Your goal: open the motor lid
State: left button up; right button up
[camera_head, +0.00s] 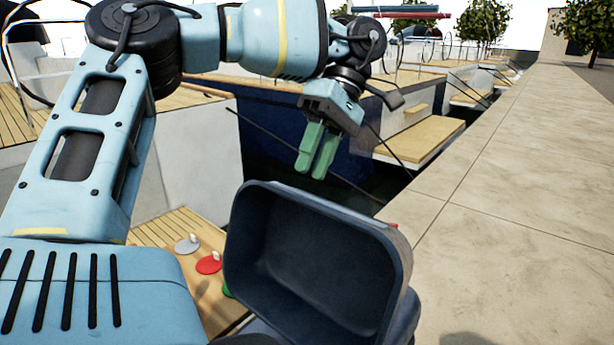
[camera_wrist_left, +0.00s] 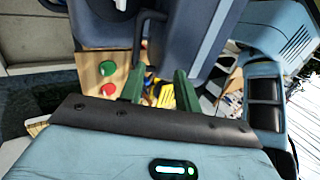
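The motor lid (camera_head: 320,265) is a dark blue-grey hollow shell in the lower middle of the head view. It stands tilted up with its hollow inside facing me, above a dark motor body (camera_head: 402,318) that is mostly hidden. My left gripper (camera_head: 311,172) has green fingers and hangs above and behind the lid's top edge, apart from it in the picture. In the left wrist view my left gripper's fingers (camera_wrist_left: 160,88) stand apart with nothing held between them. A blue-grey casing (camera_wrist_left: 186,28) fills the top of that view. My right gripper is not in view.
White (camera_head: 187,244), red (camera_head: 208,263) and green (camera_head: 228,291) round pieces sit on the wooden deck beside the lid. A stone quay (camera_head: 520,210) runs along the right. Dark water and other boats lie beyond the gripper.

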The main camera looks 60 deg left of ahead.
pick_arm(q)
jog(key=shift+v, duration=0.9)
jog(key=shift+m, duration=0.3)
jog(key=c, duration=0.5)
jog(key=shift+m, duration=0.5)
grip_shut()
jog(key=m+t+y, duration=0.1)
jog(key=m+t, duration=0.1)
jog(key=m, duration=0.3)
jog(key=w+r+m+t, duration=0.1)
jog(key=m+t, duration=0.2)
jog(key=m, duration=0.3)
jog(key=w+r+m+t+y, duration=0.1)
jog(key=m+t, duration=0.2)
jog(key=m, duration=0.2)
jog(key=shift+w+d+m+y+p, duration=0.2)
jog(key=shift+m+y+p, duration=0.1)
jog(key=shift+m, duration=0.1)
